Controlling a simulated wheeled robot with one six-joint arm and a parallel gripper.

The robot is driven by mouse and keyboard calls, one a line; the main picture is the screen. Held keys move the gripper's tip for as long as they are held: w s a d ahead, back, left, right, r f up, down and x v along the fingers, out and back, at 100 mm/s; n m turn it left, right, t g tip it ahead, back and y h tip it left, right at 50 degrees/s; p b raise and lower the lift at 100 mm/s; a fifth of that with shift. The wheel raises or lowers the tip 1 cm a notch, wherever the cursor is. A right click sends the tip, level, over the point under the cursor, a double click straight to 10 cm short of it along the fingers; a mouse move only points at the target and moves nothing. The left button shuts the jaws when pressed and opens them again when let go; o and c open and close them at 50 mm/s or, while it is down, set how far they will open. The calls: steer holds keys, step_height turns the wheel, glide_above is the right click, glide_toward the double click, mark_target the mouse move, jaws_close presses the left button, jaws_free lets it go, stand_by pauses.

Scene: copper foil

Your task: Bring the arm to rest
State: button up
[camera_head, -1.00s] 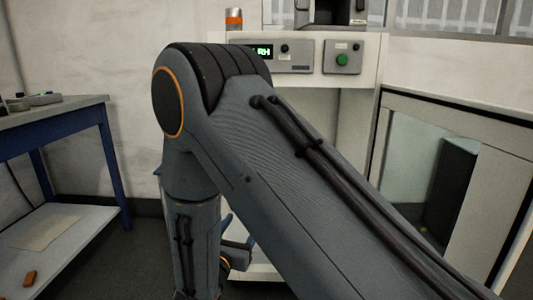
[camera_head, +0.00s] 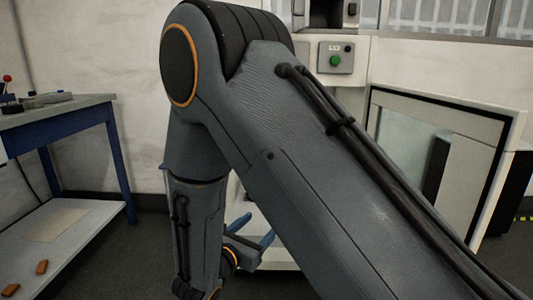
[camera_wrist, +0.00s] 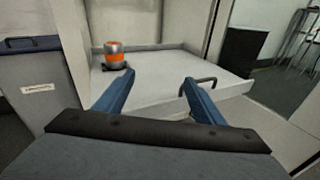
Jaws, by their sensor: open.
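My arm fills the middle of the head view, its elbow raised and its forearm hanging down. My gripper (camera_head: 252,229) shows low behind the forearm, its two blue fingers apart. In the wrist view my gripper (camera_wrist: 155,88) is open with nothing between the fingers. Beyond the fingertips is a pale tray or drawer (camera_wrist: 160,75) with a dark handle. An orange and grey cylinder (camera_wrist: 114,55) stands on it at the back left. I cannot tell the gap between the fingers and the tray.
A blue-legged workbench (camera_head: 60,113) stands at the left, with small brown blocks (camera_head: 41,267) on its lower shelf. A pale machine with a green button (camera_head: 335,60) is behind my arm. An open-fronted cabinet (camera_head: 440,150) stands at the right. Some floor at the left is clear.

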steer(key=s+d+m+g+h, duration=0.1)
steer(key=s+d+m+g, duration=0.45)
steer(key=s, duration=0.25)
steer(key=s+d+m+g, duration=0.5)
steer(key=s+d+m, duration=0.1)
steer(key=s, duration=0.2)
steer(key=s+a+r+m+g+y, duration=0.2)
steer(key=s+a+m+y, duration=0.35)
steer(key=s, duration=0.25)
steer(key=s+a+r+m+g+y, duration=0.1)
steer(key=s+a+m+g+y, duration=0.25)
steer(key=s+a+m, duration=0.35)
steer(key=d+r+m+p, duration=0.2)
steer(key=d+r+p, duration=0.9)
steer(key=r+p, duration=0.2)
steer(key=d+r+m+t+p, duration=0.1)
steer(key=d+r+m+p, duration=0.2)
steer(key=d+r+p, duration=0.8)
steer(key=shift+s+d+r+m+p, duration=0.4)
steer(key=shift+r+p, duration=1.1)
steer(key=shift+p, duration=1.65)
steer(key=shift+a, duration=0.2)
